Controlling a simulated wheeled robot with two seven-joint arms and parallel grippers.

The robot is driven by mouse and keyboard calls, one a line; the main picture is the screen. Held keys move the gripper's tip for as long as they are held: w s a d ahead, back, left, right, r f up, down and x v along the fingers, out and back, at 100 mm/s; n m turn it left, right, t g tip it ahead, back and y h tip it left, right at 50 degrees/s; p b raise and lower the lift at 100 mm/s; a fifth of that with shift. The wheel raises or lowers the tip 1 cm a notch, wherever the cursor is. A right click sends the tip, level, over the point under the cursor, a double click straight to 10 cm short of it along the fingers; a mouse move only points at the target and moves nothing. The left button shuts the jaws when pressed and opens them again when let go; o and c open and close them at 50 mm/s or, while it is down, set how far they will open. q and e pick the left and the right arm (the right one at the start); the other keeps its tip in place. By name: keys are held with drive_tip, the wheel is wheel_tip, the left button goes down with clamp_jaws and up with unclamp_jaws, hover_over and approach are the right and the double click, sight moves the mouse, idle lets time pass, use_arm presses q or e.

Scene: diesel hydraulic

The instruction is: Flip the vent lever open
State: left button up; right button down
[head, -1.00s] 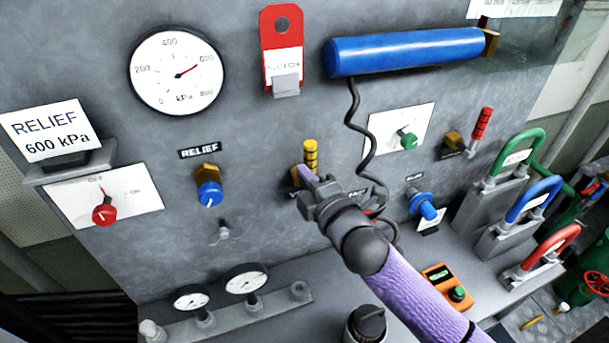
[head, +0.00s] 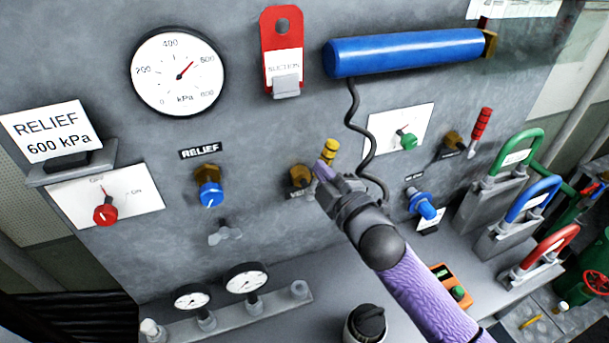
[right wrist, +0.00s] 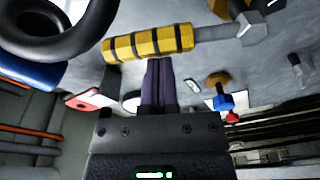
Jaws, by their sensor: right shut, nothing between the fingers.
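The vent lever has a yellow grip with black bands (head: 331,152) and a brass valve body (head: 301,177) on the grey panel. It leans to the upper right of the body. My right gripper (head: 322,168) is shut and empty, its fingers at the lower left side of the grip. In the right wrist view the banded grip (right wrist: 148,44) lies across the tips of my closed fingers (right wrist: 158,62), touching or very close. The shaft (right wrist: 220,32) runs right from the grip. The label under the valve is partly hidden. My left gripper is not in view.
A black coiled cord (head: 353,120) hangs from the blue cylinder (head: 410,52) just right of the lever. A blue relief knob (head: 210,193) is to the left. A blue valve (head: 422,204) and a red-handled lever (head: 481,126) are to the right.

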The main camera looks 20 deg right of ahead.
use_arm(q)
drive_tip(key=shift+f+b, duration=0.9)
use_arm(e)
drive_tip(key=d+f+m+t+h, duration=0.1)
drive_tip(key=d+f+m, duration=0.5)
drive_tip(key=m, duration=0.9)
drive_tip(key=shift+h, duration=0.7)
drive_tip(key=shift+w+d, duration=0.1)
drive_tip(key=shift+d, duration=0.05)
